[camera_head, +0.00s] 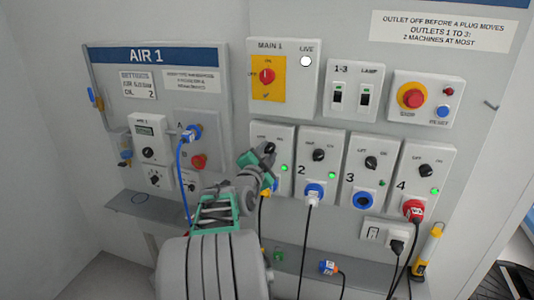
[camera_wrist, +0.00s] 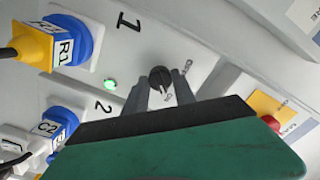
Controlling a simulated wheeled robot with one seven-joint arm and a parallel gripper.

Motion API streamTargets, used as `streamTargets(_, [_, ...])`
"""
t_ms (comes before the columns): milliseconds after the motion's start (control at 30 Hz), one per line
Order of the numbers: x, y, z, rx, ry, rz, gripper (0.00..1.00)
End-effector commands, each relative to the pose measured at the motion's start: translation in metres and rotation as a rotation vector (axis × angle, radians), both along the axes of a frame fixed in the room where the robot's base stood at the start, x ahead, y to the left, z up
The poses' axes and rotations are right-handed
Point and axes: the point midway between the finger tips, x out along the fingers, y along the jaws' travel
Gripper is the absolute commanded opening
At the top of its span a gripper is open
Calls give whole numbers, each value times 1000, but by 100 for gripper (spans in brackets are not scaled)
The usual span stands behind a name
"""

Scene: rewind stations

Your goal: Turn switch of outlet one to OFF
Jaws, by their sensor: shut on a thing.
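The switch of outlet one is a black round knob (camera_wrist: 160,77) on a pale panel marked 1 (camera_wrist: 128,20). My gripper (camera_wrist: 161,88) is shut on this knob, one grey finger on each side. A pale mark on the knob appears to point toward the small label on the gripper side; the lettering is too small to read surely. The green lamp (camera_wrist: 110,84) of outlet one is lit. A yellow plug R1 (camera_wrist: 35,47) sits in its blue socket (camera_wrist: 73,40). In the head view my gripper (camera_head: 268,150) covers much of panel one (camera_head: 286,133).
Main switch (camera_head: 266,76) and emergency button (camera_head: 412,98) are above. The AIR 1 board (camera_head: 215,70) is on the left.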

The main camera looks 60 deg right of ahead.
Motion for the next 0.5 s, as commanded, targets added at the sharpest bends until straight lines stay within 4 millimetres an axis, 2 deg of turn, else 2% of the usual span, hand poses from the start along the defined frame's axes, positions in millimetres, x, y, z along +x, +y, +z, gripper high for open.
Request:
streamTargets(267, [0, -2, -3, -6, 45, 0, 0])
streamTargets(500, [0, -2, -5, -29, 180, 1, 0])
